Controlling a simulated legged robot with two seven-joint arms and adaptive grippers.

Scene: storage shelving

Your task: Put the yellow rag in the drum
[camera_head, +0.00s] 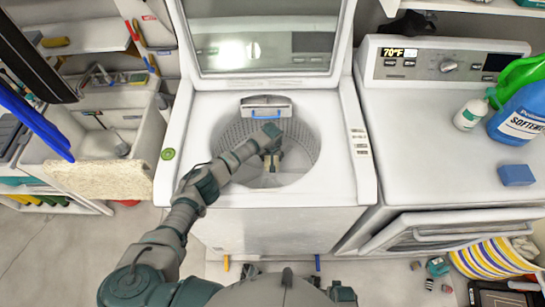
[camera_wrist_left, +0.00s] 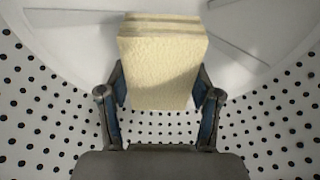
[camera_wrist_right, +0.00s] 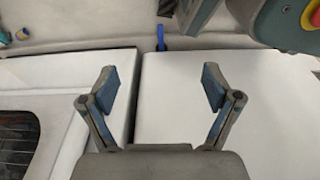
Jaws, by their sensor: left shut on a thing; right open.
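The yellow rag (camera_wrist_left: 160,68) is a pale yellow folded block between the fingers of my left gripper (camera_wrist_left: 160,92), which is shut on it. The top-loading washer's drum (camera_head: 301,146) is open in the middle of the head view. My left arm reaches over the washer's front edge, and my left gripper (camera_head: 271,163) is inside the drum opening. In the left wrist view the perforated drum wall (camera_wrist_left: 38,118) surrounds the rag, with the white drum bottom behind it. My right gripper (camera_wrist_right: 158,90) is open and empty, facing white appliance fronts.
The washer's raised lid (camera_head: 262,45) stands behind the opening. A white dryer (camera_head: 425,170) on the right carries bottles (camera_head: 525,115) and a blue sponge (camera_head: 516,175); its front door is open. A sink (camera_head: 120,120) is at left. Striped cloth (camera_head: 488,258) lies low at right.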

